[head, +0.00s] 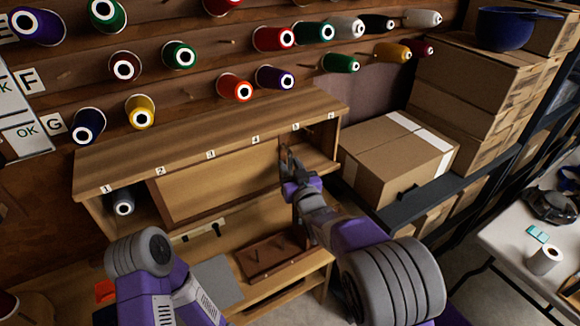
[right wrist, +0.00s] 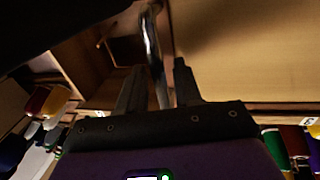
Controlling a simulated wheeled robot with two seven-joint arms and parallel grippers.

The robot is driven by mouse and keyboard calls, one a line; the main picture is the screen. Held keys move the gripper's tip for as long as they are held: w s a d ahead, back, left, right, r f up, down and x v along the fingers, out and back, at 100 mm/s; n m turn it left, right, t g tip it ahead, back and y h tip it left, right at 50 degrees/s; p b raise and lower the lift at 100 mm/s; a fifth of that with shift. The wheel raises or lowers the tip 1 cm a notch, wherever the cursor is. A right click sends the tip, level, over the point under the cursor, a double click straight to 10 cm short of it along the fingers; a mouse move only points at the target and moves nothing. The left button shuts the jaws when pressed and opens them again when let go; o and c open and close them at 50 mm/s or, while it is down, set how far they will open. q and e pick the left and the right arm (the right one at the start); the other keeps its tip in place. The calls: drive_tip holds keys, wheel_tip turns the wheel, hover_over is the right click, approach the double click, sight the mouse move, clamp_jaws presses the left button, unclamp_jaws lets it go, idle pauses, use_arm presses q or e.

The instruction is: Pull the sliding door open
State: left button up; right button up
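The sliding door (head: 222,185) is a light wooden panel in the front of the wooden cabinet. It covers the middle; a gap shows at each end. My right gripper (head: 287,161) is at the door's right edge. In the right wrist view, a shiny metal bar handle (right wrist: 152,45) runs between the fingers of my right gripper (right wrist: 160,78). A gap shows beside the bar, so the fingers look apart around it; contact is unclear. The door's pale panel (right wrist: 235,50) fills the upper right there. My left arm is at the lower left; its fingers are not visible.
The cabinet top (head: 215,135) carries number labels. A grey spool (head: 123,203) sits in the left opening. Below are a brown tray (head: 268,262) and a grey plate (head: 215,280). A cardboard box (head: 395,155) stands close on the right. Thread spools hang on the wall above.

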drive_tip(key=v, duration=0.7)
drive_tip(key=shift+s, duration=0.1)
